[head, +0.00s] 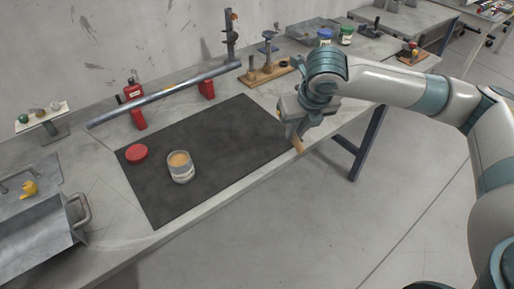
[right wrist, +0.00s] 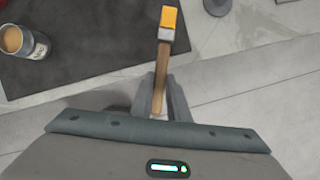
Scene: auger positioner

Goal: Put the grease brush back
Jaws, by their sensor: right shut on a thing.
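My right gripper (head: 291,128) is shut on the grease brush and holds it near the front edge of the bench, by the right end of the dark mat (head: 225,140). In the right wrist view the brush (right wrist: 161,65) has a wooden handle between the fingers (right wrist: 160,98), a metal ferrule and yellow bristles pointing away from the gripper. In the head view only a small brown part of the brush (head: 297,144) shows below the fingers. An open grease can (head: 180,172) stands on the mat; it also shows in the right wrist view (right wrist: 32,43). My left gripper is out of view.
A red lid (head: 136,153) lies on the mat by the can. A long metal tube (head: 165,94) rests on red supports (head: 134,106) behind the mat. A wooden stand with posts (head: 266,74) is at the back.

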